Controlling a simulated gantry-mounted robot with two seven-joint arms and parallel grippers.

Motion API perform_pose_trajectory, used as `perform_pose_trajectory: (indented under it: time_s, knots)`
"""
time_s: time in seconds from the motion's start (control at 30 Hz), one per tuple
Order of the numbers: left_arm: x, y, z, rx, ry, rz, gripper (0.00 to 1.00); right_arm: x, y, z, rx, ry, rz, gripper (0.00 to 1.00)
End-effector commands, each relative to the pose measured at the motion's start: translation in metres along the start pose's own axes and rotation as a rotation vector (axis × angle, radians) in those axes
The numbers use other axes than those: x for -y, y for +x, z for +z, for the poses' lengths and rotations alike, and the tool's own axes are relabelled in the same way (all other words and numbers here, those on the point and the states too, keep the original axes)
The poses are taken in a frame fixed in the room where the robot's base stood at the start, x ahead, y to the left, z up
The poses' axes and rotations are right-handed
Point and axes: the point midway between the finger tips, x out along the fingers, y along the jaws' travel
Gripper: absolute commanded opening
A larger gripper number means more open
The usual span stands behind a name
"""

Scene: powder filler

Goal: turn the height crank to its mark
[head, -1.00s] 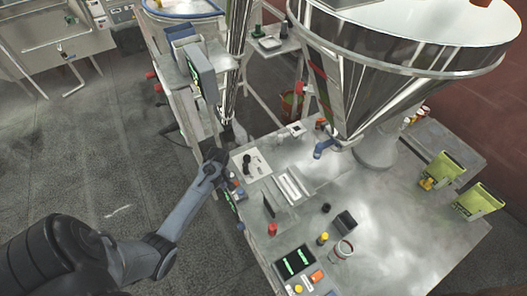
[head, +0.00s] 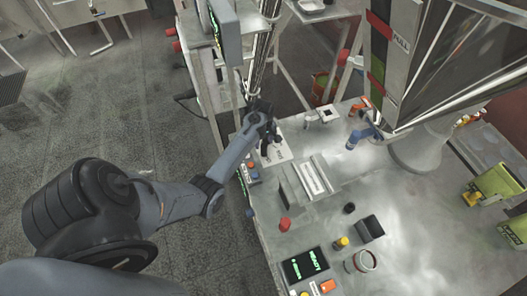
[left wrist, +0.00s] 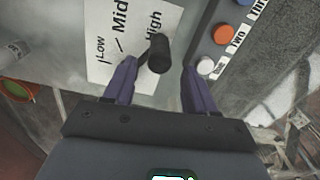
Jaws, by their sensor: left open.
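The height crank's black handle (left wrist: 159,54) stands up from a white label sheet (left wrist: 101,72) reading Low, Mid and High in the left wrist view. From this angle the handle covers part of the sheet near the word High. My left gripper (left wrist: 158,70) is open, with one purple finger on each side of the handle; I cannot tell whether either touches it. In the head view my left gripper (head: 268,130) is over the back left of the steel table, and the label sheet (head: 283,156) is partly hidden by it. My right gripper is not in view.
Numbered buttons, including a white one (left wrist: 205,66), lie close right of the gripper in the left wrist view. On the table (head: 400,215) are a red knob (head: 285,224), a dark box (head: 370,228) and a green-lit display (head: 305,264). A metal hopper (head: 455,65) overhangs the back right.

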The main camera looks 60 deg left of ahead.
Motion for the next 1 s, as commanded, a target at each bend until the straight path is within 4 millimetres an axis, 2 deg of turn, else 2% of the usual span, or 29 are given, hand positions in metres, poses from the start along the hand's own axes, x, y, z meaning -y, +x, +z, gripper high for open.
perform_pose_trajectory:
  time_s: [0.03,0.2,0.4,0.6,0.9,1.0]
  knots:
    - [0.0,0.013,0.001,0.002,-0.001,-0.002,0.56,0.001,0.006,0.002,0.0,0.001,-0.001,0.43]
    - [0.0,0.04,0.0,0.001,0.001,-0.001,0.56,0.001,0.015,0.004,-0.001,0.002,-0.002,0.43]
    - [0.0,0.063,0.0,0.0,0.0,0.0,0.56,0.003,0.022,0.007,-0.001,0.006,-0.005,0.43]
    - [0.0,0.072,0.0,0.0,0.0,0.0,0.56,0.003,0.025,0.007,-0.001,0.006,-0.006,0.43]
    - [0.0,0.073,0.0,0.0,0.0,0.0,0.56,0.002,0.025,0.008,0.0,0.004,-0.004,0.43]
    - [0.0,0.073,0.0,0.0,0.0,0.0,0.41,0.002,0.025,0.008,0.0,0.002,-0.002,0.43]
